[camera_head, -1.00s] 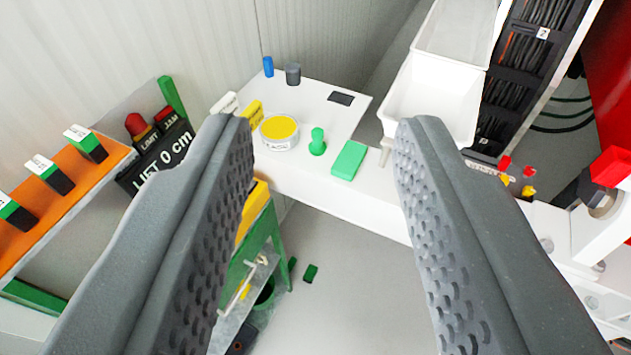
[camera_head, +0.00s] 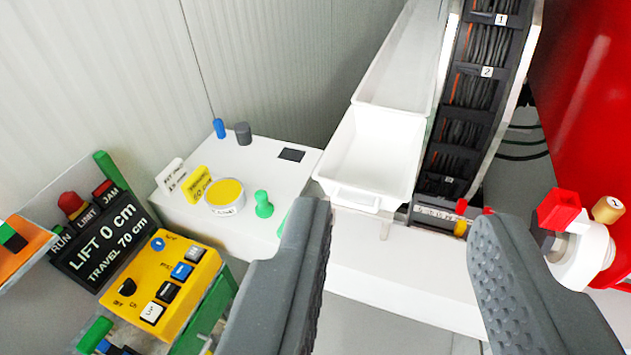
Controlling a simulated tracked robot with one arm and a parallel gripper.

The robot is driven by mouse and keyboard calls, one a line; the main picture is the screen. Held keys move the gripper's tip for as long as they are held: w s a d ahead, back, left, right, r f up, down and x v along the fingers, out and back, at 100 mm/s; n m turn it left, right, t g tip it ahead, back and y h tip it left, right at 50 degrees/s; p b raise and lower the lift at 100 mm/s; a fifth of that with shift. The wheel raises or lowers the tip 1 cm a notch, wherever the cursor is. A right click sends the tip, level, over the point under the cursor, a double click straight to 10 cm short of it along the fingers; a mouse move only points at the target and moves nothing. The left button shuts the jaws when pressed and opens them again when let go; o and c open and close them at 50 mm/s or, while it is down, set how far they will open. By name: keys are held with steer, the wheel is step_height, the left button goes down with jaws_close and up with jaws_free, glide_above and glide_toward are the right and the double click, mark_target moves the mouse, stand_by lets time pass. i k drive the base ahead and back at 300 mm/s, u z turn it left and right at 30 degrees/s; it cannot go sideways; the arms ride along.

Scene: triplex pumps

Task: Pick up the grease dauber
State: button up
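A small green knobbed piece (camera_head: 263,205) stands upright on the white bench top (camera_head: 290,178); it may be the grease dauber, but I cannot tell for sure. Beside it on the left is a round white tin (camera_head: 225,197) with a yellow top and a label too small to read. My gripper (camera_head: 400,222) is open and empty, its fingers wide apart. The green piece is left of my left finger, outside the gap. A flat green block (camera_head: 284,222) is mostly hidden behind that finger.
White trays (camera_head: 368,158) stand behind the gap between my fingers. A cable rack (camera_head: 470,100) and a red-handled valve (camera_head: 560,208) are on the right. A yellow control box (camera_head: 162,283) and a lift display (camera_head: 100,243) are at lower left. Blue (camera_head: 219,128) and grey (camera_head: 243,133) pegs stand at the bench's back.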

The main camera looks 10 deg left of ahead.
mark_target(264, 209)
steer(key=u, duration=0.05)
steer(key=i, duration=1.35)
steer(key=u, duration=0.75)
